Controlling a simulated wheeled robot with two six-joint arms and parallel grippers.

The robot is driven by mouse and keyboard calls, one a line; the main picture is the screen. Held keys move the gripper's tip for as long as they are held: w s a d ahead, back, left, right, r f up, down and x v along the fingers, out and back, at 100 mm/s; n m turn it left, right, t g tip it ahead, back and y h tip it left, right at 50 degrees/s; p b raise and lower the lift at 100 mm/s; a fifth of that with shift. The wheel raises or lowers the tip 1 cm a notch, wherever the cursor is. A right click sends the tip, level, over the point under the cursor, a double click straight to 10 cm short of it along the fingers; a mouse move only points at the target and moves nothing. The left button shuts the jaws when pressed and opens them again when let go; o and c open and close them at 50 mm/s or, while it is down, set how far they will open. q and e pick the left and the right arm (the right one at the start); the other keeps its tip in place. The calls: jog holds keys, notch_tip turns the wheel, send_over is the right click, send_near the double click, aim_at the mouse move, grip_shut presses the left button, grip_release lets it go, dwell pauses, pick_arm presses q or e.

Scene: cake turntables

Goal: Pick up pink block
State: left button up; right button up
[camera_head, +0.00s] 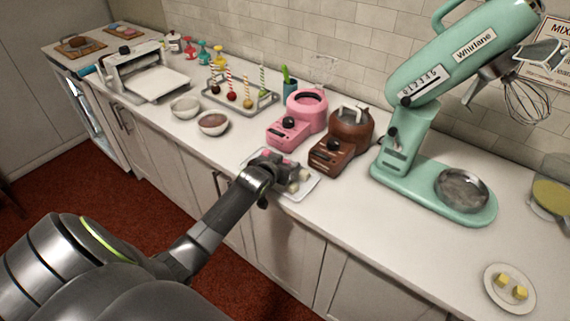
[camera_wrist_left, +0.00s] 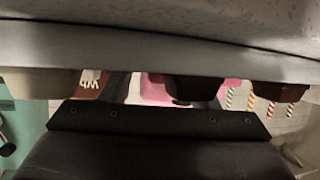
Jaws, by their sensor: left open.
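A small pale tray (camera_head: 305,190) sits on the counter near its front edge. Several small pieces lie on it, among them whitish ones (camera_head: 305,174) at its right side. A small pinkish piece (camera_head: 266,153) shows at the tray's back left, which may be the pink block; it is too small to be sure. My left gripper (camera_head: 285,171) reaches over the tray from the front and covers much of it. It is open, and I see nothing held. My right gripper is not in view.
A pink machine (camera_head: 298,118) and a brown machine (camera_head: 343,140) stand close behind the tray. Two bowls (camera_head: 213,124) and a rack of striped sticks (camera_head: 240,97) are to the left. A green mixer (camera_head: 405,155) stands at right.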

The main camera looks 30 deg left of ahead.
pick_arm(q)
jog(key=c, duration=1.1)
notch_tip(320, 180, up, 10)
jog(key=shift+r+b, duration=0.1)
jog(key=shift+b, duration=0.5)
